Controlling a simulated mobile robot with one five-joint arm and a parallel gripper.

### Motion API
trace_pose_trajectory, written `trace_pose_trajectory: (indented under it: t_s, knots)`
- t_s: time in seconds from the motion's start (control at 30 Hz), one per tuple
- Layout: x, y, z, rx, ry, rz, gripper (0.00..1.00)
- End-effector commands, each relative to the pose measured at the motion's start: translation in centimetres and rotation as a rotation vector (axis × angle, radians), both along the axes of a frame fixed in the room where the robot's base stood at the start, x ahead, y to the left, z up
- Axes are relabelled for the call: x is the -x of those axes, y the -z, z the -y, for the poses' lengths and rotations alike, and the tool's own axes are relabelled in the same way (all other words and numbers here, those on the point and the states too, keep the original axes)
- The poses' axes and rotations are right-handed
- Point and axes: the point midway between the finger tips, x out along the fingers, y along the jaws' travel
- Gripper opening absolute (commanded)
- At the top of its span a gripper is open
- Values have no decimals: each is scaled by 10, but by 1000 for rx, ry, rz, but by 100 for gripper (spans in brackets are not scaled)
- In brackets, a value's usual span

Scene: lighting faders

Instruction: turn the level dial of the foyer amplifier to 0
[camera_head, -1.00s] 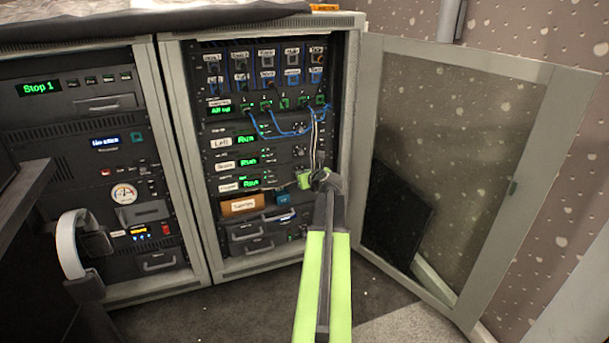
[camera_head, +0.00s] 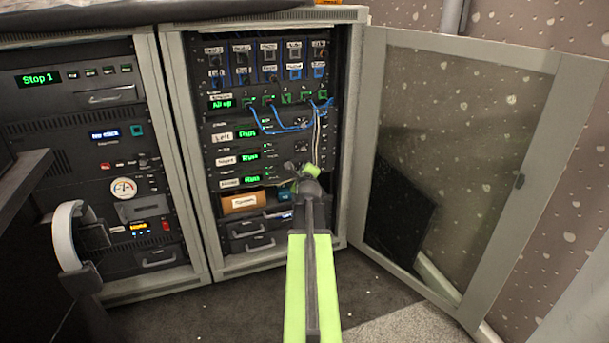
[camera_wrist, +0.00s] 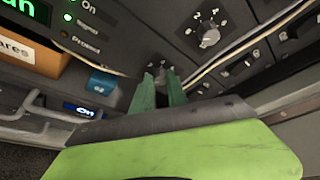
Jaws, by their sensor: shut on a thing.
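The foyer amplifier (camera_head: 229,183) is the lowest of three similar units in the open right rack, with a white label and a green display reading "Run" (camera_head: 252,179). My gripper (camera_head: 311,171) is at the right part of its front and hides its dial in the head view. In the wrist view the green fingers (camera_wrist: 161,88) are shut on a small dark level dial (camera_wrist: 160,73). The dial's pointer and scale are mostly hidden by the fingers, so its setting cannot be read.
Another dial (camera_wrist: 208,36) with white marks sits just above right in the wrist view. Blue patch cables (camera_head: 275,128) and pale cables (camera_head: 317,135) hang near my gripper. An orange box (camera_head: 240,201) is below left. The rack's glass door (camera_head: 465,150) stands open at right.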

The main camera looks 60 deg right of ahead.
Motion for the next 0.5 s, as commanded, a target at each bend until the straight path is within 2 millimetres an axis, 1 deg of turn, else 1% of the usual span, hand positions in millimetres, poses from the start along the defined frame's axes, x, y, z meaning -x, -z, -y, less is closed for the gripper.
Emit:
trace_pose_trajectory:
  t_s: [0.03, 0.2, 0.5]
  knots:
    - [2, 3, 0, 21, 2, -19, 0]
    - [2, 3, 0, 82, 3, -66, 0]
    - [2, 2, 0, 128, 4, -101, 0]
